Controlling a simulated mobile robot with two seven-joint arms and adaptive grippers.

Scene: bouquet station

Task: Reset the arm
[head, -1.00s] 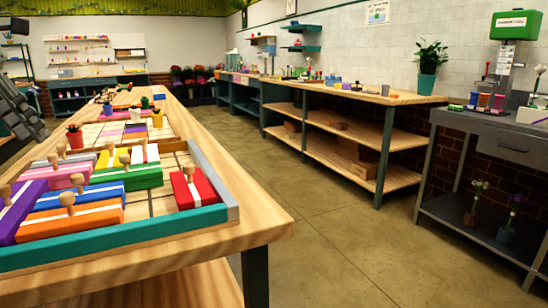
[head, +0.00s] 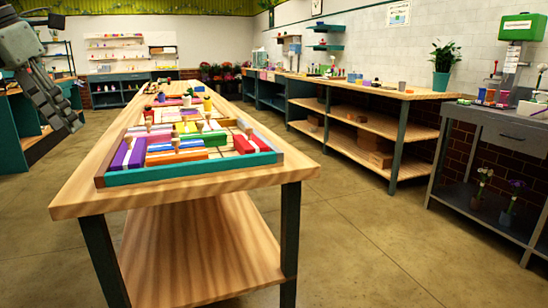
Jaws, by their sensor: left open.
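My left gripper (head: 58,104) hangs at the upper left edge of the head view, its dark fingers pointing down. It is open, and no object shows in it. It appears to the left of the long wooden table (head: 190,192), clear of the puzzle tray. My right gripper is out of view.
A teal-edged tray (head: 200,172) of colored knobbed blocks sits on the table's near end. Small potted plants stand farther back. A long shelved workbench (head: 390,95) runs along the right wall, with a grey sink-like bench (head: 500,130) nearer. Open floor (head: 370,240) lies between.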

